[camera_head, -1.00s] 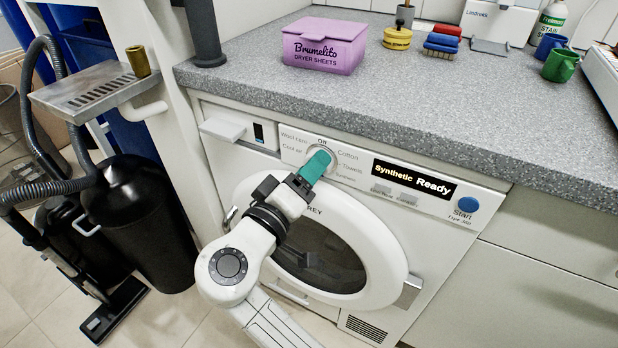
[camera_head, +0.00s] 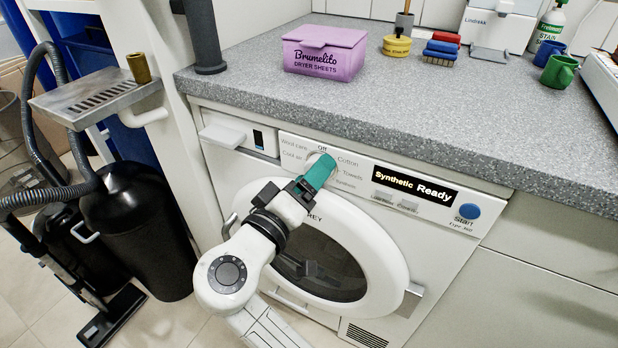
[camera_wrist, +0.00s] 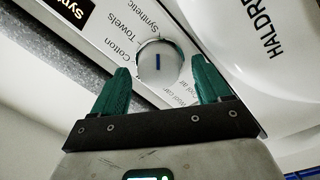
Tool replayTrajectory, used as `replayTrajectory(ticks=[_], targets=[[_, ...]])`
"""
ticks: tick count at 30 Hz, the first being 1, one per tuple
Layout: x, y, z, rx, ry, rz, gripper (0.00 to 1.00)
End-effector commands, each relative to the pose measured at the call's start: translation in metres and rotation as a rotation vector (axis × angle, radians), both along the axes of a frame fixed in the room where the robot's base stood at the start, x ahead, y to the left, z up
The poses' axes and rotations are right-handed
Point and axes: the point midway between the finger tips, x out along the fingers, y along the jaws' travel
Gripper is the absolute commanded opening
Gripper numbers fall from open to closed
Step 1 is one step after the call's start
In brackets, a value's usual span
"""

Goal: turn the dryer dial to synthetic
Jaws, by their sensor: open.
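The dryer dial (camera_wrist: 158,62) is a round white knob with a blue line. In the wrist view it shows between my fingers, and a gap is visible on each side. In the head view my gripper (camera_head: 321,167) covers most of the dial. My gripper is open, its teal fingers (camera_wrist: 160,72) spread and empty. I cannot tell how far the tips are from the panel. The dryer display (camera_head: 415,186) reads "Synthetic Ready". Printed labels such as Cotton, Towels and Synthetic surround the dial.
The blue start button (camera_head: 469,211) is at the panel's right. The round dryer door (camera_head: 378,255) is below the dial, behind my arm. The grey counter (camera_head: 400,110) overhangs above, with a pink dryer sheets box (camera_head: 323,53). A black vacuum cleaner (camera_head: 150,230) stands at left.

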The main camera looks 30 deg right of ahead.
Motion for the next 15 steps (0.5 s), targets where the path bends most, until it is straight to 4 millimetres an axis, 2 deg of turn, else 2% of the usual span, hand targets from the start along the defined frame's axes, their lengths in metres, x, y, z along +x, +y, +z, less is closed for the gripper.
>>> replayTrajectory(ticks=[4, 8, 15], targets=[[-0.001, 0.002, 0.001, 0.000, 0.000, 0.001, 0.76], [-0.007, 0.013, 0.001, 0.000, 0.000, 0.002, 0.76], [-0.033, 0.051, -0.001, -0.002, 0.001, 0.004, 0.76]])
